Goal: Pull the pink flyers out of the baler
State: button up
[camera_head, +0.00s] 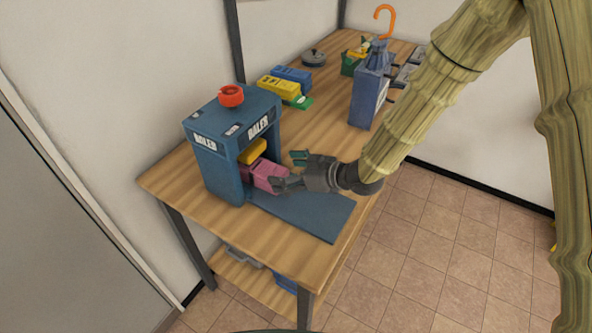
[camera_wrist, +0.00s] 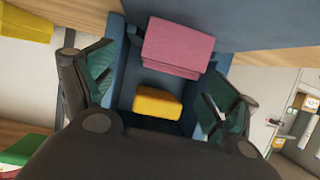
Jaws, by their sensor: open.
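The blue baler (camera_head: 232,143) stands on the wooden table, its opening facing right in the head view. The pink flyers (camera_head: 268,174) form a bundle low in that opening, partly sticking out over a flat blue plate (camera_head: 305,212). A yellow block (camera_head: 252,152) sits above them inside the opening. My gripper (camera_head: 288,171) is open right at the opening, its fingers around the bundle's outer end. In the wrist view the pink flyers (camera_wrist: 178,47) and the yellow block (camera_wrist: 158,102) show between the spread fingers. I cannot tell whether a finger touches the flyers.
A red knob (camera_head: 231,95) tops the baler. Yellow and blue bundles (camera_head: 283,86) lie behind it. An orange hook (camera_head: 386,18) rises at the far end. The table's front left is bare.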

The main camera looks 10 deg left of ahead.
aim_at(272, 172)
jog(key=a, duration=0.3)
jog(key=shift+s+a+f+p, duration=0.15)
jog(key=shift+s+a+p, duration=0.15)
jog(key=shift+p, duration=0.1)
jog(key=shift+w+a+f, duration=0.8)
jog(key=shift+a, duration=0.1)
jog(key=shift+s+a+r, duration=0.1)
jog(key=shift+s+a, duration=0.1)
jog(key=shift+a, duration=0.05)
jog(key=shift+w, duration=0.15)
jog(key=shift+d, duration=0.1)
jog(key=c, duration=1.4)
